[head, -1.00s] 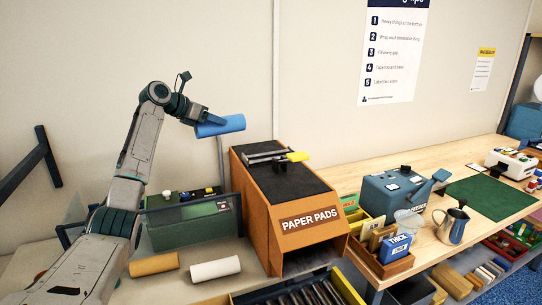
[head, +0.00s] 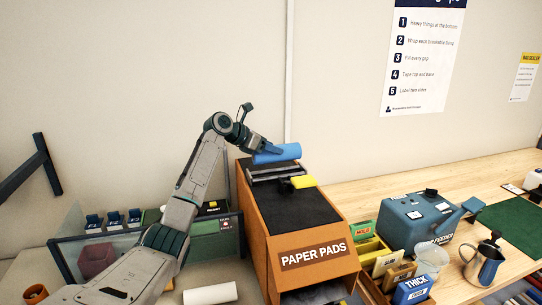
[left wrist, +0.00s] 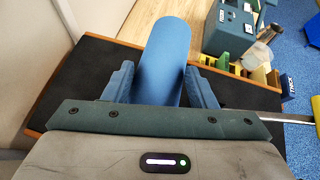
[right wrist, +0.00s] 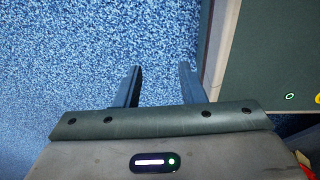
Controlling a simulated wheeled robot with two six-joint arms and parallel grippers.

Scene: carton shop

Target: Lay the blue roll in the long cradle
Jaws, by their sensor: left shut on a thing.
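The blue roll (head: 285,152) is in my left gripper (head: 265,146), held lengthwise just above the back of the orange PAPER PADS box. In the left wrist view the roll (left wrist: 165,58) sits between the two fingers (left wrist: 162,88), over the box's black top. A metal railed fixture (head: 272,173) lies right under the roll; it may be the long cradle, but I cannot tell for sure. The head view does not settle whether the roll touches it. My right gripper (right wrist: 160,84) is open and empty above blue carpet in the right wrist view.
The PAPER PADS box (head: 315,258) has a yellow-handled part (head: 302,182) on top. A white roll (head: 210,294) lies on the bench in front. A blue machine (head: 415,222) and small boxes (head: 412,290) stand to the right. The wall is close behind.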

